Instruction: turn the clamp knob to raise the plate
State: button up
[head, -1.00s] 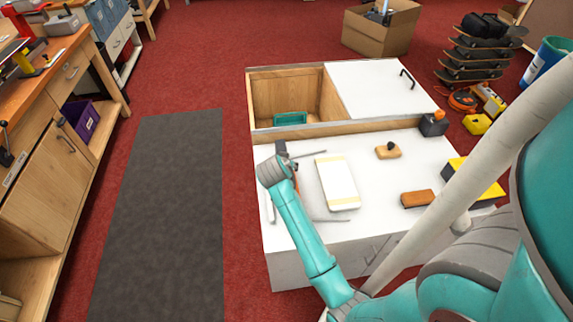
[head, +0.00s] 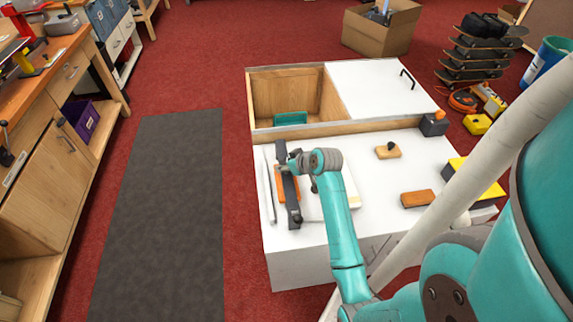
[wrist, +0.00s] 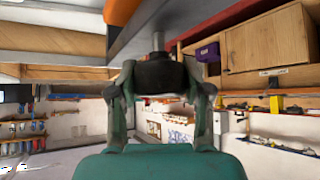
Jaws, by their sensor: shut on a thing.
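The clamp shows in the head view as a long dark grey bar (head: 291,200) at the left end of the white bench, with an orange piece beside it. In the wrist view, a black round knob (wrist: 160,73) sits on a short metal shaft under a dark plate (wrist: 150,22). My gripper (wrist: 161,82) is shut on the knob, one finger on each side. In the head view, my gripper's fingers are small and partly hidden by my wrist near the bar's far half. Whether the plate stands higher or lower is not clear.
The white bench (head: 375,212) carries a pale rod (head: 267,190), a cream-and-white board partly behind my arm, a wood block (head: 388,151), a brown block (head: 417,198) and a yellow-black box. An open compartment with a teal tray (head: 291,118) lies behind. The bench's middle is mostly clear.

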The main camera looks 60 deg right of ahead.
jog(key=n+y, duration=0.3)
jog(key=n, duration=0.1)
jog(key=shift+f, duration=0.2)
jog(key=shift+a+n+y, duration=0.1)
jog(key=shift+n+y, duration=1.3)
jog(key=shift+n, duration=0.3)
jog(key=shift+s+n, duration=0.1)
jog(key=shift+n, duration=0.2)
jog(key=o, duration=1.2)
jog(key=shift+c, duration=0.2)
jog(key=shift+r, duration=0.1)
jog(key=shift+r, duration=0.1)
jog(key=shift+s+d+r, duration=0.15)
jog(key=shift+d+r, duration=0.05)
jog(key=v, duration=0.6)
jog(key=shift+s+r, duration=0.2)
jog(key=shift+r, duration=0.1)
